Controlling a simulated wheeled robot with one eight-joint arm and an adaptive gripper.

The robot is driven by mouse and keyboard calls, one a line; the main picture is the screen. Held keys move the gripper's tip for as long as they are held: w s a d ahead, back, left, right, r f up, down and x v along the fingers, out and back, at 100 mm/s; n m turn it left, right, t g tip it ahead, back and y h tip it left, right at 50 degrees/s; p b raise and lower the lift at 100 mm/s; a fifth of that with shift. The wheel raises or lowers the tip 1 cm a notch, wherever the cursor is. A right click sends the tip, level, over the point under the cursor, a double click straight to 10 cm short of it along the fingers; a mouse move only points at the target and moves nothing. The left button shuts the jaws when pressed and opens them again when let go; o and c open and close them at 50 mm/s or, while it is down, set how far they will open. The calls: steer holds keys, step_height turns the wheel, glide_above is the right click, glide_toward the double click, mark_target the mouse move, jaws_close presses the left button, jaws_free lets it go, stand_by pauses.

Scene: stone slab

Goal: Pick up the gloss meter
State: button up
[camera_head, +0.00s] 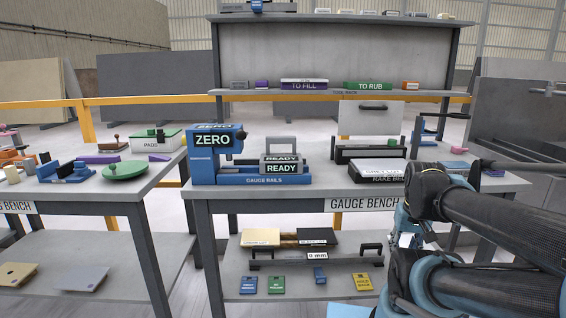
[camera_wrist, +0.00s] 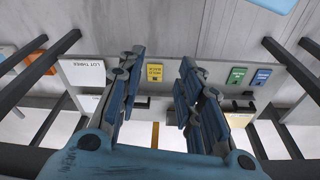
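A grey boxy device with a top handle, marked READY (camera_head: 281,164), stands on the blue gauge rails (camera_head: 250,180) of the gauge bench. It looks like the gloss meter, though no label says so. A blue block marked ZERO (camera_head: 204,150) stands at the left end of the rails. My gripper (camera_wrist: 162,57) is open and empty in the wrist view, its two blue-grey fingers apart. In the head view my arm is at the right, by the bench's front edge, away from the READY device. The device is not recognizable in the wrist view.
The gauge bench (camera_head: 262,205) also holds a dark rake bed (camera_head: 372,176) at the right. Its lower shelf carries plates and coloured tags, including a yellow tag (camera_head: 362,281). Another bench with a green dish (camera_head: 124,169) stands at left. A raised shelf is behind.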

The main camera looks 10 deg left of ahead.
steer(key=shift+o, duration=1.4)
steer(key=o, duration=0.5)
steer(key=shift+s+a+r, duration=0.15)
steer(key=shift+s+r, duration=0.1)
steer(key=shift+r, duration=0.2)
steer(key=o, duration=0.8)
steer(key=shift+m, duration=0.5)
steer(key=r, duration=0.1)
steer(key=w+a+r, duration=0.1)
steer(key=w+r, duration=0.1)
steer(key=shift+a+r, duration=0.2)
steer(key=shift+a, duration=0.05)
steer(key=w+a+r+m+g+y, duration=0.1)
steer(key=w+a+r+m+y, duration=0.1)
steer(key=w+a+r+m, duration=0.55)
steer(key=w+a+r+m+g+y, duration=0.1)
steer(key=w+a+r+m, duration=0.1)
steer(key=w+a+r, duration=1.15)
steer(key=a+r+m+g+y, duration=0.1)
steer(key=a+r+m, duration=0.4)
steer(key=a+r, duration=0.55)
glide_toward(275, 157)
steer(key=x, duration=0.2)
steer(key=shift+w+d+f, duration=0.15)
steer(key=shift+f, duration=0.35)
steer(key=shift+a+x, duration=0.15)
steer(key=shift+x, duration=1.25)
steer(key=shift+a+x, duration=0.1)
steer(key=shift+x, duration=1.3)
